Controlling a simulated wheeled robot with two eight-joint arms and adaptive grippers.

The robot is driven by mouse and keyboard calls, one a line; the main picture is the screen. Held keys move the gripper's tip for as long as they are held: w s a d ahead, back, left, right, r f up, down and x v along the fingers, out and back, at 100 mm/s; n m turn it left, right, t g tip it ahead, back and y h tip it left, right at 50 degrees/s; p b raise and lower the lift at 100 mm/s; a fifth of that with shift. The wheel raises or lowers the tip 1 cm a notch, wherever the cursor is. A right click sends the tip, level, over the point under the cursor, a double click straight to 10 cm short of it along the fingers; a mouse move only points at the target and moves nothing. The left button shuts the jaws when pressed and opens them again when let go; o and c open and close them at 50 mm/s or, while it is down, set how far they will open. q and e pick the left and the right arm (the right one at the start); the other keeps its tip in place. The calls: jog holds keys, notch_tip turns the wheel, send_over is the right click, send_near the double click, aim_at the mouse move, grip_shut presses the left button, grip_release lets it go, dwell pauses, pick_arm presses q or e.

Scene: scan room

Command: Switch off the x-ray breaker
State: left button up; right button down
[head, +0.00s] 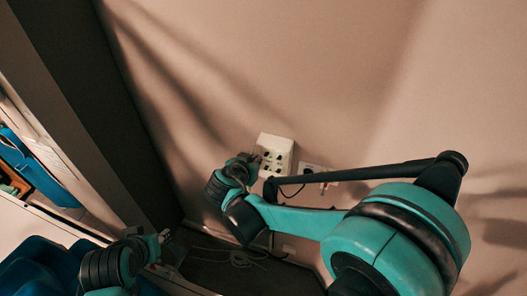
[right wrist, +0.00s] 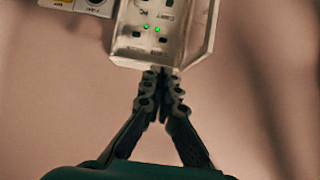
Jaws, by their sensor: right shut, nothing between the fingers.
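A pale breaker box (head: 277,147) with dark switches is fixed to the wall near the middle of the head view. In the right wrist view the box (right wrist: 190,35) fills the top centre, with switches and two lit green lamps. My right gripper (head: 256,160) is at the box's left side in the head view. In the right wrist view its fingertips (right wrist: 162,78) are together and empty, at the near edge of the box; I cannot tell whether they touch it. My left gripper (head: 164,237) is low on the left, away from the box; its jaws are too small to read.
A smaller wall plate (head: 312,169) with a cable sits right of the box; part of a plate with a yellow label (right wrist: 92,3) shows in the wrist view. A shelf with blue items (head: 35,170) is at the left. Loose cable (head: 240,258) lies on the floor.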

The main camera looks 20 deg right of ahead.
aim_at(266, 154)
jog(key=x, duration=1)
jog(key=shift+w+f, duration=0.1)
jog(key=shift+w, duration=0.3)
pick_arm(q)
jog(key=shift+w, duration=0.35)
jog(key=shift+s, duration=0.1)
pick_arm(e)
jog(key=shift+s, duration=0.15)
pick_arm(q)
jog(key=shift+f, duration=0.1)
pick_arm(e)
jog(key=shift+a+f+b, duration=0.15)
jog(key=shift+f+b, duration=0.2)
jog(key=shift+b, duration=0.35)
pick_arm(q)
jog(key=shift+f, duration=0.6)
pick_arm(e)
jog(key=shift+s+r, duration=0.15)
pick_arm(q)
jog(key=shift+r, duration=0.15)
pick_arm(e)
jog(key=shift+r, duration=0.2)
pick_arm(q)
jog(key=shift+r+p, duration=0.3)
jog(key=shift+p, duration=0.25)
pick_arm(e)
jog(key=shift+r, duration=0.6)
